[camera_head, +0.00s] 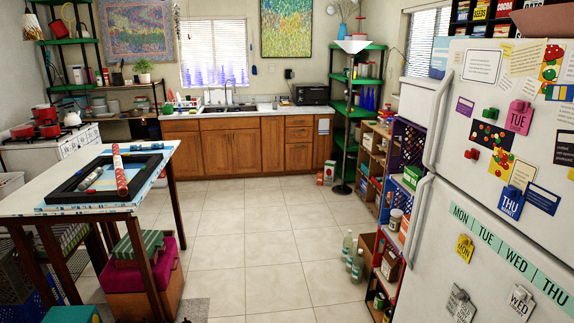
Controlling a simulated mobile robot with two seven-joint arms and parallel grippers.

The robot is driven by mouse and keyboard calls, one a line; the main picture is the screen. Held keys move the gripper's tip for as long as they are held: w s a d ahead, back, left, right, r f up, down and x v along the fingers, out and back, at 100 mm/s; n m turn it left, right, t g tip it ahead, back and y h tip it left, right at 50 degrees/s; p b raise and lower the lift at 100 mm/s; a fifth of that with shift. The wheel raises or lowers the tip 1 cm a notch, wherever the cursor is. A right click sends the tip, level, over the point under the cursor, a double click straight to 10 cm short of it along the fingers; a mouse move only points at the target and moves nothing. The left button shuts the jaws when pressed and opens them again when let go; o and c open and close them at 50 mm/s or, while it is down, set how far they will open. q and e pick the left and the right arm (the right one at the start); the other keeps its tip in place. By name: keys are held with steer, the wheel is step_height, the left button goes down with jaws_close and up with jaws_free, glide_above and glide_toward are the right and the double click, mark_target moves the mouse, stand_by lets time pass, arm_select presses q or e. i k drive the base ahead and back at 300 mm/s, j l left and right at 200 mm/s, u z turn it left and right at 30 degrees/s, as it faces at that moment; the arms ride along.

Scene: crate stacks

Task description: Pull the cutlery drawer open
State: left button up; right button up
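A wooden base cabinet run (186,148) stands against the far wall under a white counter (265,108). Narrow drawer-like fronts also run along the top of the doors. I cannot tell which one is the cutlery drawer, and no cutlery shows. Neither of my grippers is in view.
Pale tiled floor (250,220) lies clear in the middle. A table (35,200) with a black frame stands at the left. A white fridge (480,190) fills the right, with crate shelves (398,200) and bottles (357,265) beside it.

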mark_target(187, 124)
steer(key=i, duration=6.7)
steer(key=i+u, duration=0.15)
steer(key=i, duration=0.5)
steer(key=i+l+u, duration=0.15)
steer(key=i, duration=0.5)
